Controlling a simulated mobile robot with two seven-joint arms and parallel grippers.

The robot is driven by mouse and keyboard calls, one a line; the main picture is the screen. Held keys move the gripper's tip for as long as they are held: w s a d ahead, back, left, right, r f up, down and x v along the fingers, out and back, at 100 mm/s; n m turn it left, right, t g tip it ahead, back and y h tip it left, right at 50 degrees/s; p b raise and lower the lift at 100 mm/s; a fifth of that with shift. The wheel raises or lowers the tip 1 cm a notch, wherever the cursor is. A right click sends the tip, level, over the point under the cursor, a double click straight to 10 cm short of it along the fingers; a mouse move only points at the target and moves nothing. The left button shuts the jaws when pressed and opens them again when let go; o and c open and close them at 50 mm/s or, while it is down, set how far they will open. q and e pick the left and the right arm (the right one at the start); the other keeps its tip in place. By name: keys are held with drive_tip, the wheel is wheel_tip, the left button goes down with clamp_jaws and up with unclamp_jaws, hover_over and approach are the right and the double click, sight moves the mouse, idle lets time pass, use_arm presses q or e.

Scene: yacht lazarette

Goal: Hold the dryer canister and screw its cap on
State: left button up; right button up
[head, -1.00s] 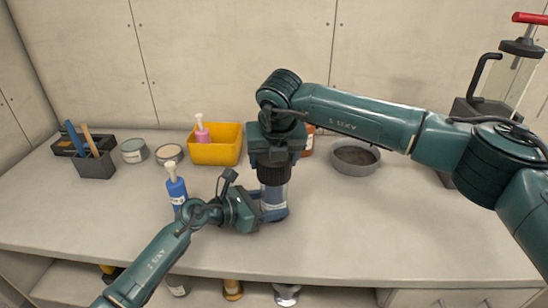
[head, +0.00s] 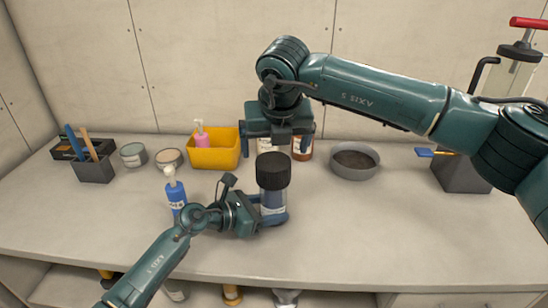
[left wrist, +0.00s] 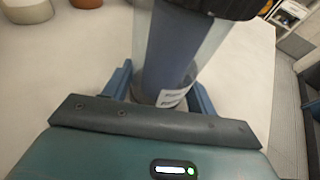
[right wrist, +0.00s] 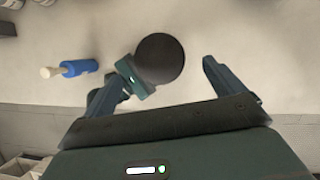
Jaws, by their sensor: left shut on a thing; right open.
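The dryer canister (head: 273,201), a clear cylinder with a blue-grey filling and a white label, stands upright near the front of the bench. Its black cap (head: 273,170) sits level on top; how tight it is I cannot tell. My left gripper (head: 274,217) is shut around the canister's lower part, and the left wrist view shows the canister (left wrist: 170,50) between its fingers. My right gripper (head: 279,146) is open and empty, raised clear of the cap. In the right wrist view the round cap top (right wrist: 160,60) shows beyond and between its spread fingers.
A blue pump bottle (head: 176,193) stands left of the canister, close to my left arm. Behind are a yellow bin (head: 215,158), two tins, an amber jar (head: 303,150) and a grey bowl (head: 355,161). The bench front right is clear.

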drive_tip(key=v, duration=0.5)
drive_tip(key=shift+s+r, duration=0.1)
drive_tip(key=shift+r, duration=0.1)
use_arm(q)
drive_tip(key=o, duration=1.5)
drive_tip(key=shift+c, duration=0.2)
drive_tip(key=shift+s+a, duration=0.1)
